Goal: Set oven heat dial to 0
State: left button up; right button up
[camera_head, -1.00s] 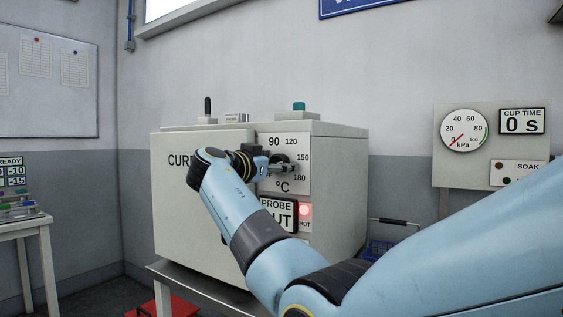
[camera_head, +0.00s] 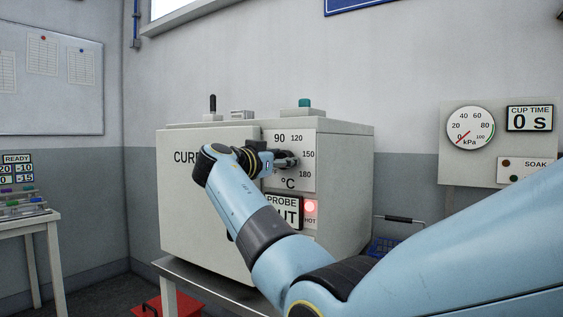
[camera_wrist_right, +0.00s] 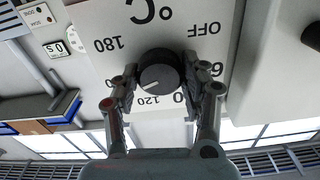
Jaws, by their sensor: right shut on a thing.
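The oven (camera_head: 205,215) is a pale box on a stand, with a white dial panel (camera_head: 308,178) on its front. My right gripper (camera_head: 287,159) is at this panel and covers the dial in the head view. In the right wrist view, the black round heat dial (camera_wrist_right: 160,72) sits between the two fingers of my right gripper (camera_wrist_right: 168,90), which are shut on its sides. Its white mark points to the lower left, between the printed 180 and 120. OFF is printed at upper right; the fingers partly hide other numbers. My left gripper is out of view.
A red lamp (camera_head: 311,206) marked HOT is lit beside the PROBE sign (camera_head: 283,212). A gauge panel (camera_head: 480,150) hangs on the right wall. A small table (camera_head: 30,222) stands at far left. My right arm crosses the lower right of the head view.

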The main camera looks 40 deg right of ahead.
jog(key=shift+s+f+m+p, duration=0.15)
jog(key=shift+m+p, duration=2.95)
jog(key=shift+m, duration=2.35)
jog(key=shift+w+f+m+p, duration=0.1)
jog(key=shift+m+p, duration=2.95)
jog(key=shift+m, duration=2.45)
jog(key=shift+s+f+m+p, duration=0.15)
jog(key=shift+m+p, duration=2.95)
jog(key=shift+m, duration=2.35)
jog(key=shift+w, duration=0.1)
jog(key=shift+f, duration=0.1)
